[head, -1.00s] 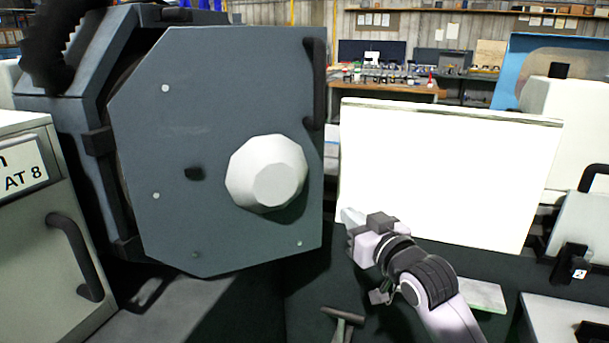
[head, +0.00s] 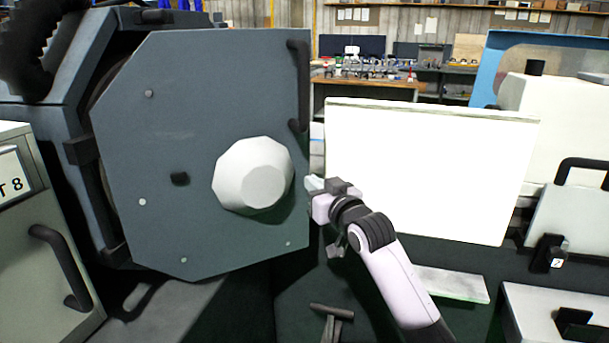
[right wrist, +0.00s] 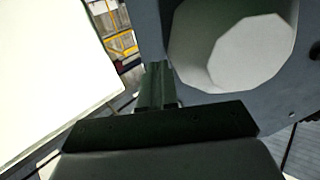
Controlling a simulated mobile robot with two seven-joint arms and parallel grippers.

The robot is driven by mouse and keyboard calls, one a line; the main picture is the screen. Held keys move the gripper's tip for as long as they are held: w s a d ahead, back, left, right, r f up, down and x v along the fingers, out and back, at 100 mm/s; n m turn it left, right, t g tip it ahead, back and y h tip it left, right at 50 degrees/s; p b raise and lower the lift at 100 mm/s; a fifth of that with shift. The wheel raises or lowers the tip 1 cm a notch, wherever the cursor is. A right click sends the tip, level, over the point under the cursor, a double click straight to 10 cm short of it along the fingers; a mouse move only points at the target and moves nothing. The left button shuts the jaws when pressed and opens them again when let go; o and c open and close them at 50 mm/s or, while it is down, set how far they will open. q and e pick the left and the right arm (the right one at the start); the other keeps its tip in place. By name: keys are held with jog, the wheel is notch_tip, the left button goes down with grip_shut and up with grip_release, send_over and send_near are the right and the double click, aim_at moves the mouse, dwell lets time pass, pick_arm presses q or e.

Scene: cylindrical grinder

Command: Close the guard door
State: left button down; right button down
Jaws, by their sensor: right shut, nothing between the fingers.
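The guard door (head: 150,110) is a large blue-grey plate, hinged on its left side and standing swung out from the wheel housing (head: 50,135). It has a pale faceted hub (head: 252,176) and a dark vertical handle (head: 300,88) at its upper right edge. My right gripper (head: 314,185) is shut and empty, close to the door's right edge, below the handle. I cannot tell whether it touches the door. In the right wrist view the shut fingers (right wrist: 158,85) point up beside the door (right wrist: 150,25) and its hub (right wrist: 235,50). My left gripper is not in view.
A white panel (head: 430,165) stands right behind my right gripper. A grey cabinet (head: 40,270) with a dark handle is at the left. A T-shaped tool (head: 332,312) lies low in the middle. White machine parts (head: 560,125) stand at the right.

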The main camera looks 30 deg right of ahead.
aim_at(298, 171)
jog(key=shift+w+d+p, duration=0.2)
jog(key=shift+w+p, duration=0.15)
jog(key=shift+w, duration=2)
jog(key=shift+w, duration=0.15)
